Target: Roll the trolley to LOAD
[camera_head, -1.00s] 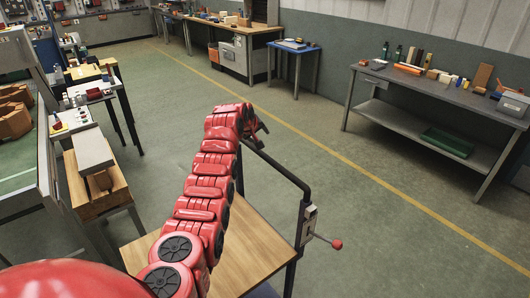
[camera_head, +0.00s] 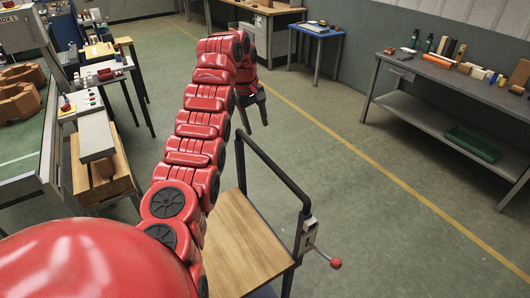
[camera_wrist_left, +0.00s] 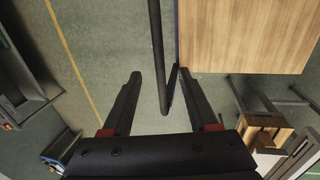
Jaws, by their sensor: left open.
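The trolley has a flat wooden deck (camera_head: 240,245) and a dark push handle (camera_head: 277,172) along its far right side. A lever with a red knob (camera_head: 336,263) sticks out from a small box (camera_head: 306,236) on the handle's near post. My left gripper (camera_head: 254,121) is open and empty, fingers down, near the handle's far end. In the left wrist view the handle bar (camera_wrist_left: 157,45) runs between the open fingers (camera_wrist_left: 159,73) in the picture; I cannot tell how far below it is. The deck (camera_wrist_left: 250,35) is at upper right there. No LOAD marking shows. My right gripper is not in view.
A grey bench (camera_head: 440,105) with small items and a green tray (camera_head: 473,144) stands at the right. A blue table (camera_head: 315,31) is at the back. Benches and a wooden box (camera_head: 104,181) crowd the left. A yellow line (camera_head: 345,143) crosses the open floor beyond the trolley.

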